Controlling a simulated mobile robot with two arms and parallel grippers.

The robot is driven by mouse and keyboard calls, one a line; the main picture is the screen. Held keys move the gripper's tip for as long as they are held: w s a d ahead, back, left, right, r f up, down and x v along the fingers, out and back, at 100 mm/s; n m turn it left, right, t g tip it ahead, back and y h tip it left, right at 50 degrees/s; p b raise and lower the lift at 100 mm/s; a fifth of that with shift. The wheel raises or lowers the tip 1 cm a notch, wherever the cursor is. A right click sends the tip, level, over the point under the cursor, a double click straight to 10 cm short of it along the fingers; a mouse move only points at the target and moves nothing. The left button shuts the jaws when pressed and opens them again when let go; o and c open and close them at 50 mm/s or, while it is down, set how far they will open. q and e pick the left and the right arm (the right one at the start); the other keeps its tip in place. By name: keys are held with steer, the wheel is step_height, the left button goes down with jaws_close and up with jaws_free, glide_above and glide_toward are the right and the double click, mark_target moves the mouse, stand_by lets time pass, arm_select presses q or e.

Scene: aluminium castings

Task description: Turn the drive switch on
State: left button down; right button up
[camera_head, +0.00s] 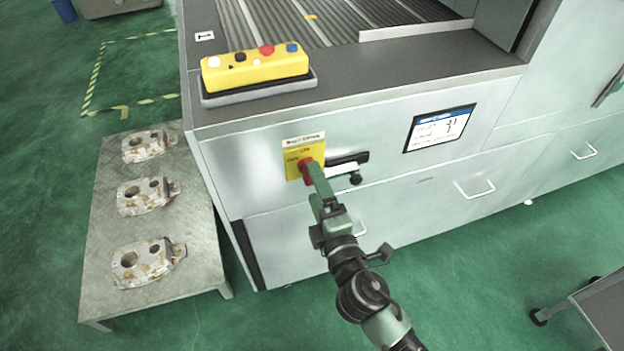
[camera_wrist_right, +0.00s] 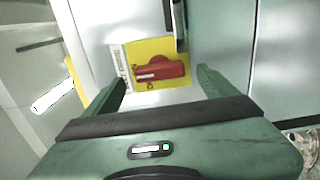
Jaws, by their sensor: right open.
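The drive switch is a red rotary knob (camera_head: 306,170) on a yellow plate (camera_head: 291,163) on the front of the grey machine. A white label strip sits above the plate. In the right wrist view the red knob (camera_wrist_right: 160,69) lies lengthwise across the picture on the yellow plate (camera_wrist_right: 180,47). My right gripper (camera_head: 314,176) is at the knob, partly covering it in the head view. In the right wrist view its two green fingers (camera_wrist_right: 160,85) are apart, one to each side of the knob. I cannot tell whether they touch it. My left gripper is not in view.
A black handle (camera_head: 348,160) sits just right of the switch. A screen (camera_head: 440,128) is farther right. A yellow button box (camera_head: 254,70) stands on the machine's top ledge. A low table (camera_head: 101,220) with 3 castings stands at left.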

steer(key=shift+b+v, duration=0.4)
steer(key=shift+v, duration=1.85)
steer(key=s+d+f+m+g+h, duration=0.1)
steer(key=s+d+f+m+g, duration=0.15)
steer(key=f, duration=0.95)
steer(key=s+d+f+m+g+h, duration=0.2)
steer(key=d+f+m+g, duration=0.15)
steer(key=f, duration=0.85)
steer(key=s+d+f+m+g+h, duration=0.15)
steer(key=d+f, duration=0.25)
steer(key=f, duration=0.7)
steer(key=s+d+f+m+g, duration=0.2)
steer(key=s+d+f+m, duration=0.1)
steer(key=s+f, duration=0.35)
steer(key=s+d+f+m+g, duration=0.2)
steer(key=s+d+f+m, duration=0.15)
steer(key=s+f, duration=0.3)
steer(key=s+d+f+m+g, duration=0.2)
steer(key=s+f, duration=0.2)
steer(key=s, duration=0.5)
steer(key=s+d+f+m+g+h, duration=0.1)
steer(key=s+d+f+m+g, duration=0.1)
steer(key=s, duration=0.7)
steer(key=shift+d+f+m+g, duration=0.2)
steer(key=shift+f+m+g, duration=0.15)
steer(key=shift+f+m, duration=0.5)
